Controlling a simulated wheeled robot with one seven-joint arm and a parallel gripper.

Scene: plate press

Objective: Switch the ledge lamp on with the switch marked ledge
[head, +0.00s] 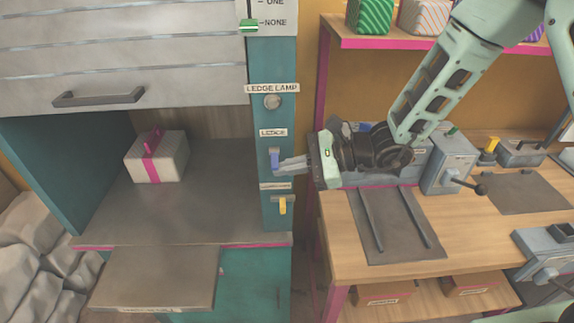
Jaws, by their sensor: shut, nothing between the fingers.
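The ledge lamp (272,102) is a round, pale, unlit-looking disc under its "LEDGE LAMP" label on the teal post. Below it, under a label that reads as ledge, is a switch with a blue lever (275,158). My gripper (279,166) is shut and empty, pointing left, with its fingertips at the blue lever. I cannot tell whether they touch it. A second switch with a yellow lever (283,205) sits lower on the post, under a label too small to read.
A white box with a magenta band (158,158) stands on the ledge (205,215) left of the post. A slatted shutter (120,50) hangs above it. A wooden workbench (350,235) with grey mats and devices is at right. A green slider (249,25) sits high on the post.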

